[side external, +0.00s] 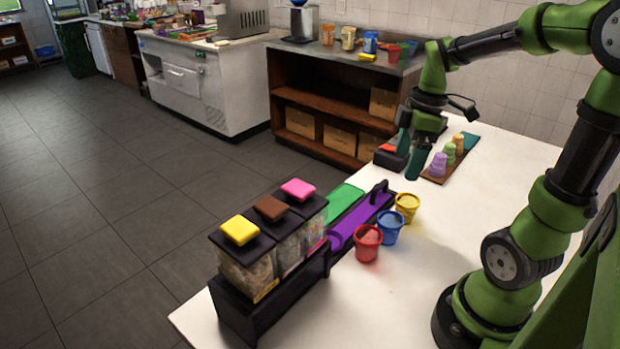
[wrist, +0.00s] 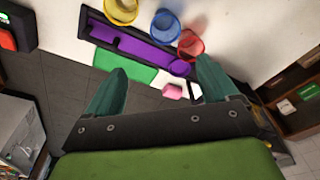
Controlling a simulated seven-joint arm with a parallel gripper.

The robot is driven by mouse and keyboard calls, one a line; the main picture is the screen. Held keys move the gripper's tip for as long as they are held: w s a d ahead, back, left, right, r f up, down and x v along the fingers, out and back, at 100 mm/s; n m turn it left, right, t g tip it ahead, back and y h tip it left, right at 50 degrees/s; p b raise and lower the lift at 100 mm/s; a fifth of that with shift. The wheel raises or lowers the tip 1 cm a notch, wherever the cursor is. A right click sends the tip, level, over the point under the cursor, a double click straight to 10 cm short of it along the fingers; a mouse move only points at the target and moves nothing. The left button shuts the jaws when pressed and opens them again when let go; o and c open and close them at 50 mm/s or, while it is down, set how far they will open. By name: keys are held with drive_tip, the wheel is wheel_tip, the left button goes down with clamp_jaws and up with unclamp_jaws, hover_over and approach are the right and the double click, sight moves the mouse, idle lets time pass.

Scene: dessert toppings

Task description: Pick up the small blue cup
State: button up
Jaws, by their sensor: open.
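The small blue cup (side external: 390,229) stands upright on the white table, between the red cup (side external: 367,245) and the yellow cup (side external: 407,207). In the wrist view the blue cup (wrist: 165,28) is near the top, beyond my fingertips, again between the yellow cup (wrist: 121,10) and the red cup (wrist: 190,45). My gripper (side external: 409,158) is above the table's far part, behind the three cups and apart from them. In the wrist view its teal fingers (wrist: 162,68) are spread wide with nothing held between them.
A purple tray (side external: 345,234) and a green one (side external: 343,203) lie left of the cups. A black rack (side external: 270,308) of topping containers stands at front left. Purple, green and orange cups (side external: 439,165) stand near my gripper. White table (side external: 470,215) is clear right of the cups.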

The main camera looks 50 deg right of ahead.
drive_tip(key=n, duration=0.5)
hover_over(390, 220)
drive_tip(key=s+a, duration=0.1)
drive_tip(key=a, duration=0.1)
wheel_tip(390, 220, down, 11)
drive_tip(key=shift+a+f, duration=0.1)
drive_tip(key=shift+f, duration=2.5)
drive_tip(key=shift+c, duration=0.5)
